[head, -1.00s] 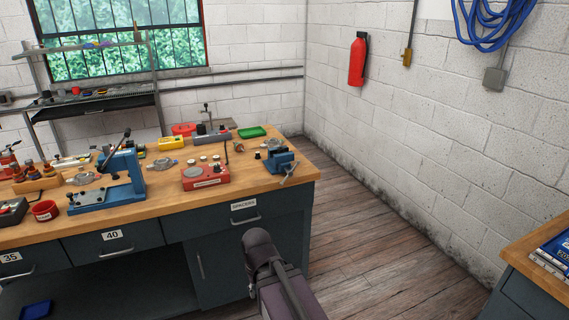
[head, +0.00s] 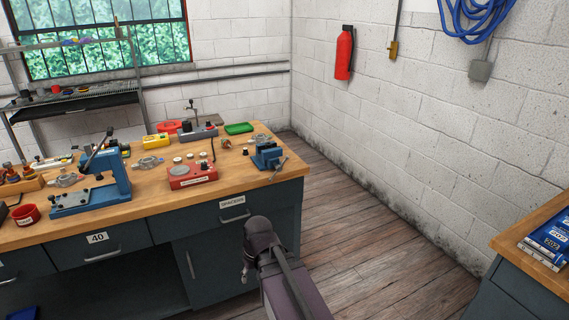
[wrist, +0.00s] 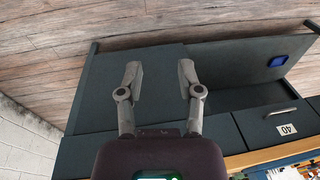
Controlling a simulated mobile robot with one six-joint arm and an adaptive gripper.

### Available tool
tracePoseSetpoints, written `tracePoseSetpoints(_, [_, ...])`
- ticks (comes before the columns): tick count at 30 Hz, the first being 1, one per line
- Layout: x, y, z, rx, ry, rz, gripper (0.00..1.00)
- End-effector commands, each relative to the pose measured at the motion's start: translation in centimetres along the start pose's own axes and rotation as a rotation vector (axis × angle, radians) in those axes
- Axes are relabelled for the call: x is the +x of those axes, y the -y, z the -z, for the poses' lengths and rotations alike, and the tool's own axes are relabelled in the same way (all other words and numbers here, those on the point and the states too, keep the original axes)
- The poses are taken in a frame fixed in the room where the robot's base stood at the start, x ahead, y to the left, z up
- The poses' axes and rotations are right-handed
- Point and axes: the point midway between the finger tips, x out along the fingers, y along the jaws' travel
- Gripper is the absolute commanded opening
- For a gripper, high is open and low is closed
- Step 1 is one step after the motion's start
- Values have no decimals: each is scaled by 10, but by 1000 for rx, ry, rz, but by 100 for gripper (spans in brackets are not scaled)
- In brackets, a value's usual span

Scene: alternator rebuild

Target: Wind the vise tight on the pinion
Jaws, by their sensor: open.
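The blue vise (head: 267,157) stands at the right end of the wooden workbench (head: 150,209), with its grey handle (head: 279,168) reaching past its front right side. I cannot make out a pinion in its jaws at this size. My gripper (wrist: 160,80) is open and empty in the wrist view, its two fingers apart in front of the dark cabinet. In the head view my gripper (head: 245,271) hangs low in front of the drawers, below and apart from the vise.
A red device (head: 193,174) and a blue press (head: 107,183) stand left of the vise. A green tray (head: 238,128) lies behind it. Open wooden floor (head: 350,220) lies right of the bench. Another bench (head: 508,245) with blue packets stands at the far right.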

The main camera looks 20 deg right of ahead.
Motion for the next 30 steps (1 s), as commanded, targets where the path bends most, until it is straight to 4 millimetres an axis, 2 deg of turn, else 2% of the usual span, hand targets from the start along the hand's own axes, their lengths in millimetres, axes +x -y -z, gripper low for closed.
tracePoseSetpoints(1, [3, -3, 15, -2, -29, 42, 47])
tracePoseSetpoints(7, [0, -18, 72, -18, -200, 243, 47])
tracePoseSetpoints(14, [-24, -58, 145, -3, -481, 444, 47])
tracePoseSetpoints(17, [-40, -85, 174, 18, -617, 508, 47])
tracePoseSetpoints(21, [-67, -132, 209, 63, -815, 572, 47])
tracePoseSetpoints(25, [-94, -185, 234, 119, -998, 607, 47])
tracePoseSetpoints(30, [-124, -248, 252, 197, -1192, 619, 47])
